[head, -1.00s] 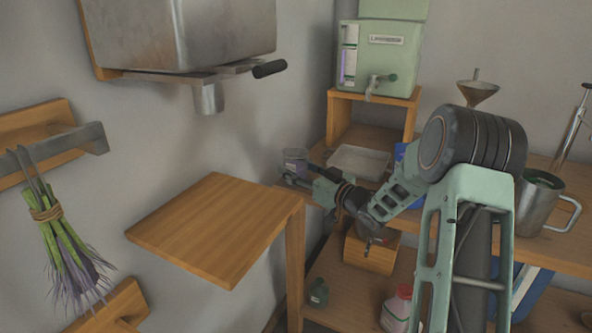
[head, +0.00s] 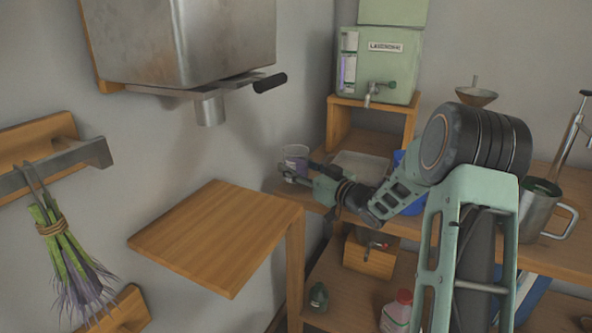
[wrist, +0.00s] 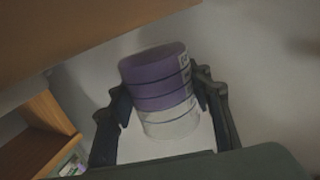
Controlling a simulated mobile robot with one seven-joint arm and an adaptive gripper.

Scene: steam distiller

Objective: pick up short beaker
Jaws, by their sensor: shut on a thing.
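The short beaker (head: 295,155) is a small clear cup with a purple band and dark lines around it. In the head view it is in my gripper (head: 291,171), at the left end of the shelf by the wall corner. In the wrist view the beaker (wrist: 158,92) sits between the two dark fingers (wrist: 163,115), one against each side. My gripper is shut on it. In the head view the fingers partly hide the beaker's lower part, and I cannot tell how far it is above the shelf.
A wooden side table (head: 215,235) stands left of my gripper, its top bare. A shallow tray (head: 362,166) lies on the shelf to the right. The green dispenser (head: 382,70) stands behind on a wooden stand. A steel tank (head: 185,40) hangs above left.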

